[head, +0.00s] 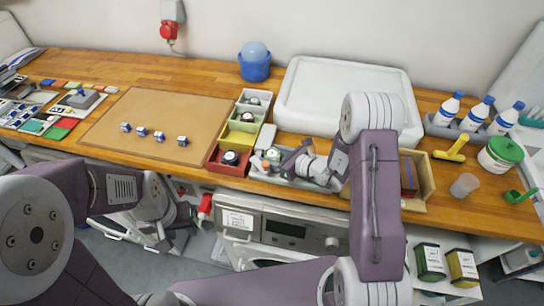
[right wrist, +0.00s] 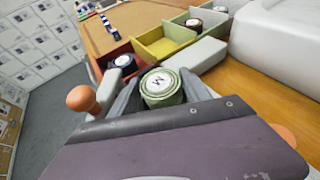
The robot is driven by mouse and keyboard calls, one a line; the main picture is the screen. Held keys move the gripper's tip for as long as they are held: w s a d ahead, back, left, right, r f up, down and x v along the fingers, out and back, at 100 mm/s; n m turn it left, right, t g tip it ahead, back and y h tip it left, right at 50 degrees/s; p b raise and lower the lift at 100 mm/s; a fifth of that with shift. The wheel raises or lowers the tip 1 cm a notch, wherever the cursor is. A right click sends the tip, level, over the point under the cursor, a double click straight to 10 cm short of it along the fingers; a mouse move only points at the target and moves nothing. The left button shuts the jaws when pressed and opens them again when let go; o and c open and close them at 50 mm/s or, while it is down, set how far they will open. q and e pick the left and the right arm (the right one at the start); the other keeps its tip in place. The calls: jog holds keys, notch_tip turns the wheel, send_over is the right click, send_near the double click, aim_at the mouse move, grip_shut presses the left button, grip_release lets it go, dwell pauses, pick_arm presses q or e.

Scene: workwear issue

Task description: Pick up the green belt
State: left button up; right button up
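The green belt (right wrist: 163,88) is a tight roll with a white label marked M on top. In the right wrist view it sits between the two grey fingers of my right gripper (right wrist: 160,95), with no clear gap on either side. I cannot tell whether the fingers press on it. In the head view the green belt (head: 273,155) is at the left part of a grey tray (head: 262,178), and my right gripper (head: 284,160) reaches to it from the right. My left gripper (head: 165,232) hangs low in front of the table; its finger gap is unclear.
A grey block (head: 265,138) and a large white lidded box (head: 300,95) are behind. A cardboard box (head: 424,178) stands to the right. The brown mat has free room.

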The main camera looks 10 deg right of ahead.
aim_at(275, 154)
jog(key=shift+r, duration=0.35)
jog(key=r, duration=0.4)
jog(key=shift+s+d, duration=0.15)
jog(key=shift+d, duration=0.25)
jog(key=s+d+r, duration=0.6)
jog(key=d, duration=0.2)
jog(key=shift+s+d+r, duration=0.15)
jog(key=shift+d, duration=0.2)
